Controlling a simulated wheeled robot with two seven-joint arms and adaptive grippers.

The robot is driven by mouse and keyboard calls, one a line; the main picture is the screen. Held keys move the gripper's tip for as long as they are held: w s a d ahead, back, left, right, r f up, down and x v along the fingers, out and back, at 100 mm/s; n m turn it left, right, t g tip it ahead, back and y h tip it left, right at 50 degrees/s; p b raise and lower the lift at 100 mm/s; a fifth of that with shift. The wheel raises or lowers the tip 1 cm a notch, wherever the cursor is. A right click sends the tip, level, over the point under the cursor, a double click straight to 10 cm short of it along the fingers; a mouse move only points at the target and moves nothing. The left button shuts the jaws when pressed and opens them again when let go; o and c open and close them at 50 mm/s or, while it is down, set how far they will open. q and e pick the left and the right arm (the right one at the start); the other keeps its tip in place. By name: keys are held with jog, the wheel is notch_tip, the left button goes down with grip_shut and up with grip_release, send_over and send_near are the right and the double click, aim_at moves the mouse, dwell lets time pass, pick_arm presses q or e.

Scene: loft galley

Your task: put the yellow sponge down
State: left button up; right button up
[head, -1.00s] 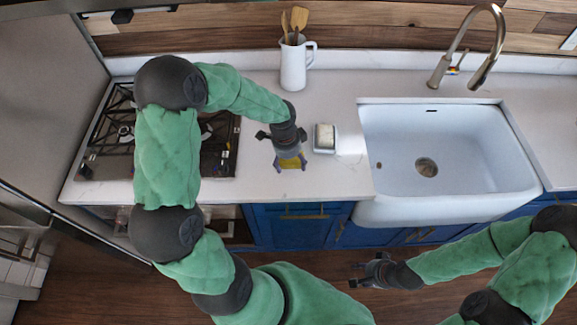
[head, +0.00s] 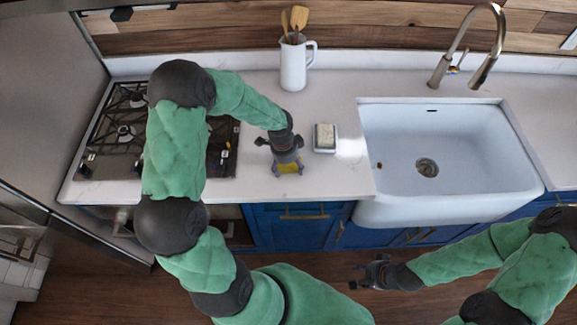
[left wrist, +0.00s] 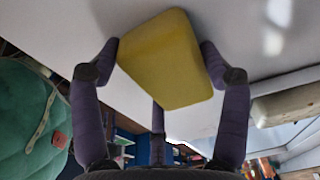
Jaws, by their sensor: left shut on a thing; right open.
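The yellow sponge (head: 288,168) is in my left gripper (head: 288,170), over the counter strip between the stove and the sink in the head view. In the left wrist view the sponge (left wrist: 168,60) is a rounded yellow block, gripped between the purple fingers (left wrist: 160,75) of the left gripper. The gripper hides part of the sponge in the head view. I cannot tell whether the sponge touches the counter (head: 330,180). My right gripper (head: 368,272) is open and empty, low in front of the blue cabinets.
A small dish with a pale block (head: 324,138) sits just right of the left gripper. A white jug with wooden utensils (head: 293,65) stands behind. The white sink (head: 440,150) is to the right, the gas stove (head: 125,135) to the left. The counter's front strip is clear.

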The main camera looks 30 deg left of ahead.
pick_arm(q)
jog(key=shift+o, duration=0.2)
jog(key=shift+s+d+f, duration=0.15)
jog(key=shift+s+f, duration=0.1)
jog(key=shift+f, duration=0.3)
jog(key=o, duration=1)
jog(key=shift+c, duration=0.2)
jog(key=shift+w+f, duration=0.1)
jog(key=shift+w, duration=0.1)
jog(key=shift+r, duration=0.5)
jog(key=r, duration=0.4)
jog(key=a+r+p, duration=0.1)
jog(key=r, duration=0.3)
jog(key=r+p, duration=0.1)
jog(key=r, duration=0.3)
jog(key=shift+s+a+r, duration=0.2)
jog(key=shift+s+r, duration=0.05)
jog(key=shift+s, duration=0.1)
jog(key=shift+f, duration=0.1)
